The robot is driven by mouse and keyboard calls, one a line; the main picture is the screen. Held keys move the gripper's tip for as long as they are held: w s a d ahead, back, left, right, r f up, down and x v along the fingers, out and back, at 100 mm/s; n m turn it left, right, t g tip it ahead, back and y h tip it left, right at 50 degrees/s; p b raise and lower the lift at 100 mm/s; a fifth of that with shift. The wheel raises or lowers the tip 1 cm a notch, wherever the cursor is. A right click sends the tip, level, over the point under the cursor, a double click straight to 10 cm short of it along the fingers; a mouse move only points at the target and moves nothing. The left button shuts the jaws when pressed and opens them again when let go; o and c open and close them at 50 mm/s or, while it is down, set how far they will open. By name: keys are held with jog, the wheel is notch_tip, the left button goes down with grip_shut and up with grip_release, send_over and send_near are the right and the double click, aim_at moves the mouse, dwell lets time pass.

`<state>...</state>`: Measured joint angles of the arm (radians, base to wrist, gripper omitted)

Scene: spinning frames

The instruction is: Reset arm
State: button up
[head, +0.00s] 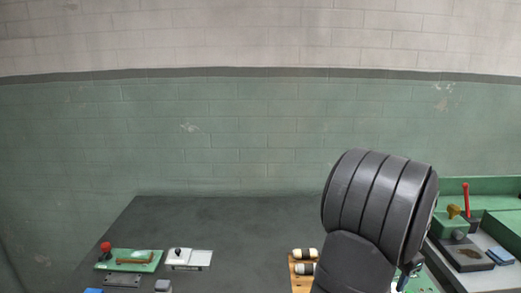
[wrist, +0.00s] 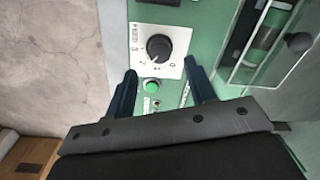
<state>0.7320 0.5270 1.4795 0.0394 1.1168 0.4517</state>
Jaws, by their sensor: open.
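My gripper (wrist: 163,92) shows in the wrist view with its two dark blue fingers apart and nothing between them. Beyond the fingers is a green panel with a white plate (wrist: 178,40) that carries a black round knob (wrist: 159,48). A lit green button (wrist: 152,85) sits below the knob, seen between the fingers. I cannot tell whether a finger touches the panel. In the head view my dark, ribbed arm stands at the lower right and hides part of the table; the gripper fingers cannot be made out there.
The dark table (head: 220,225) holds a green board with a red knob (head: 106,247), a white plate (head: 188,259) and bobbins on a wooden board (head: 305,254). A green tray (head: 485,185) with several items stands at the right. The table's back middle is clear. A glass-fronted case (wrist: 268,38) shows in the wrist view.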

notch_tip(320, 180, down, 5)
jog(key=shift+a+f, duration=0.1)
jog(key=shift+f, duration=0.1)
jog(key=shift+w+r+n, duration=0.1)
jog(key=shift+r+n, duration=0.15)
jog(key=shift+n, duration=0.55)
jog(key=n, duration=1)
jog(key=shift+w+n, duration=0.1)
jog(key=shift+n, duration=1.9)
jog(key=shift+o, duration=0.2)
